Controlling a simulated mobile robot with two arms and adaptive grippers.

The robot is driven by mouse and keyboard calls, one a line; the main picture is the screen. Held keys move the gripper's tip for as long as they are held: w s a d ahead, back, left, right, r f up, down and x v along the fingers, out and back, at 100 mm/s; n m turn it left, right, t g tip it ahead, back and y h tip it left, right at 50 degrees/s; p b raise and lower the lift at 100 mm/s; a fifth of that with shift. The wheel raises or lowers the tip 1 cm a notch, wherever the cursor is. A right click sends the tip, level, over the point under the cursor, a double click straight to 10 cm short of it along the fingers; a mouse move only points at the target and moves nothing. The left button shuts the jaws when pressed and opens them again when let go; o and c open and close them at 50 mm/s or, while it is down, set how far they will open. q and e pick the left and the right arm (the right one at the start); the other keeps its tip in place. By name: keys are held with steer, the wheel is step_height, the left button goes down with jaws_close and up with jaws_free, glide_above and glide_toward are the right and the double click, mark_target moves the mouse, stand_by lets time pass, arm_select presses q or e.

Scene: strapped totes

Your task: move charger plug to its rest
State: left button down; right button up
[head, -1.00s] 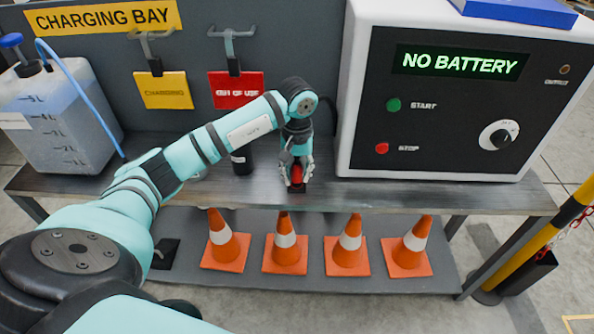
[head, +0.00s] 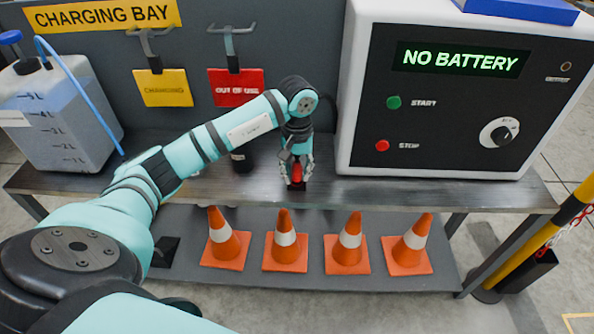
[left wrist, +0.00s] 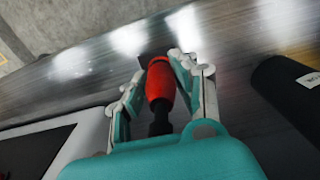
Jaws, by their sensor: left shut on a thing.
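The charger plug (left wrist: 160,82) is red with black ends; in the left wrist view it lies between the two fingers of my left gripper (left wrist: 158,85). In the head view the red plug (head: 297,173) shows between the fingertips of my left gripper (head: 296,172), close to the front edge of the bench. The gripper is shut on the plug and points down. I cannot tell whether the plug's lower black end touches the bench top. No rest for the plug can be made out clearly. My right gripper is not in view.
The charger cabinet (head: 440,135), reading NO BATTERY, stands right on the bench (head: 430,195). A black cylinder (head: 241,160) stands behind the arm; a liquid jug (head: 60,115) is at left. Yellow (head: 163,88) and red (head: 236,87) tags hang behind. Several cones (head: 285,245) stand below.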

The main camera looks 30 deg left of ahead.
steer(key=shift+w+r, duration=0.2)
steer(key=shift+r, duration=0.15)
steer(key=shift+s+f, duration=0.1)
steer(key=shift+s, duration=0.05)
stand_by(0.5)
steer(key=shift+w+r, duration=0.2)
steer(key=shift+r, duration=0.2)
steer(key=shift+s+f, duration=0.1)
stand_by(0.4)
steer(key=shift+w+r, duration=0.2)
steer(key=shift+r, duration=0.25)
arm_select(q)
steer(key=shift+f+b, duration=0.1)
steer(key=shift+b, duration=0.2)
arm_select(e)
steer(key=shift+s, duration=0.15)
